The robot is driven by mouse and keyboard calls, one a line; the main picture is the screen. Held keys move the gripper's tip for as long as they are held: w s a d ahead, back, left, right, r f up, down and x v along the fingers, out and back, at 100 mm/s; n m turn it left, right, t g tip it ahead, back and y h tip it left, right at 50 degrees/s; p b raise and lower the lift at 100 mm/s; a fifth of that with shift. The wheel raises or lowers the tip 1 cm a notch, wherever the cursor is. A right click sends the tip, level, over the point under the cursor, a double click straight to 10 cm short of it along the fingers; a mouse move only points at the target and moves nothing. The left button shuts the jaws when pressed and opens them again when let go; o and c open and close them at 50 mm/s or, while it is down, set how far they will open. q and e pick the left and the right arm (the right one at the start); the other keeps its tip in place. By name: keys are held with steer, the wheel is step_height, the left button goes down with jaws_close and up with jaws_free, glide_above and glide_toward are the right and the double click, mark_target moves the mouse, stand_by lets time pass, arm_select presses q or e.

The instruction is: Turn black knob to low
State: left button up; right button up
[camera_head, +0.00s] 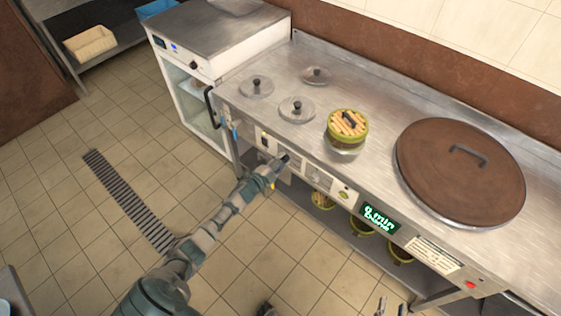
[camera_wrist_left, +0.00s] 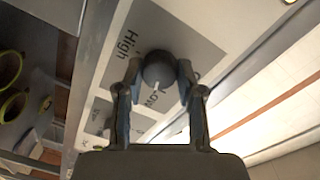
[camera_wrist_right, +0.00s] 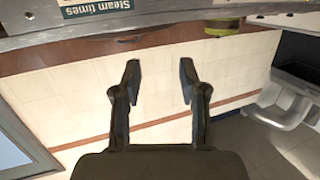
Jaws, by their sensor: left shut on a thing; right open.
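The black knob (camera_wrist_left: 160,68) is on the counter's front panel, on a grey label with the words High and Low partly visible. A white mark shows on the knob, on the side toward my gripper. My left gripper (camera_wrist_left: 158,78) has its two fingers on either side of the knob and is shut on it. In the head view my left gripper (camera_head: 278,165) is at the front panel, and the knob is mostly hidden there. My right gripper (camera_wrist_right: 158,75) is open and empty, away from the panel; at the head view's lower edge only dark fingertips show.
The steel counter (camera_head: 370,88) carries several small lids, a bamboo-topped green pot (camera_head: 346,126) and a large brown lid (camera_head: 460,165). A green display (camera_head: 380,218) is on the front panel. Green pots (camera_head: 361,227) stand on the shelf below.

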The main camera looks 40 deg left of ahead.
arm_select(q)
steer(key=shift+a+f+n, duration=0.15)
steer(key=shift+f+n, duration=0.05)
steer(key=shift+n, duration=0.9)
arm_select(e)
steer(key=shift+s+d+f+g+h, duration=0.15)
steer(key=shift+s+f+g+h, duration=0.15)
steer(key=shift+f+g, duration=0.25)
arm_select(q)
steer(key=shift+f, duration=0.1)
arm_select(e)
steer(key=shift+f, duration=0.2)
arm_select(q)
steer(key=o, duration=1.1)
steer(key=shift+o, duration=0.2)
arm_select(e)
steer(key=shift+w, duration=0.15)
arm_select(q)
steer(key=shift+s, duration=0.1)
arm_select(e)
steer(key=shift+r, duration=0.1)
arm_select(q)
steer(key=s+a, duration=0.1)
steer(key=s, duration=1)
steer(key=shift+s+a+r, duration=0.2)
steer(key=shift+s+r, duration=0.05)
steer(key=shift+s, duration=0.05)
